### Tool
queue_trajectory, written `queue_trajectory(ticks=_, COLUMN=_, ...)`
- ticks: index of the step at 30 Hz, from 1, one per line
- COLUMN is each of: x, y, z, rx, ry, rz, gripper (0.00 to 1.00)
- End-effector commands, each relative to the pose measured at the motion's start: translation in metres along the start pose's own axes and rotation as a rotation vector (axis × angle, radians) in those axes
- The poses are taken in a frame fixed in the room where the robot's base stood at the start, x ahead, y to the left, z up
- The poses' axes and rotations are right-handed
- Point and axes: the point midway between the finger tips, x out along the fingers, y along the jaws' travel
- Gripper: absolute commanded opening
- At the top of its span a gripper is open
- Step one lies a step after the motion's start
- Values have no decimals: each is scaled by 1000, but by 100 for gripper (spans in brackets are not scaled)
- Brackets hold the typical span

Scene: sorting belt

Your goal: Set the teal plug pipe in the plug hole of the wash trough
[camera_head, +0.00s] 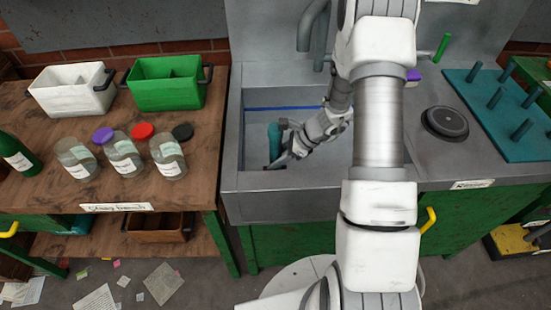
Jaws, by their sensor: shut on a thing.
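The teal plug pipe (274,141) stands roughly upright inside the grey wash trough (232,150), towards its left side. My gripper (277,158) is shut on the pipe from the right, low in the trough. The plug hole is not visible, so I cannot tell whether the pipe's lower end is in it or beside it. My arm crosses the right part of the trough and hides some of it.
A dark round disc (445,122) and a teal peg board (497,112) lie on the counter at right. The bench at left holds clear jars (122,155), a white bin (72,92) and a green bin (166,85). Grey tap pipes (311,28) hang above the trough.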

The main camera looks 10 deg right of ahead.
Motion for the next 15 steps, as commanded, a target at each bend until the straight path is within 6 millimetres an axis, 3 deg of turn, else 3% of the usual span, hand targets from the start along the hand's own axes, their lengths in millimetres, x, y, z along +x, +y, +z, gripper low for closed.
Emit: queue_trajectory(ticks=15, x=12, y=0, z=-9, rx=0, ry=-1, rz=0, gripper=0)
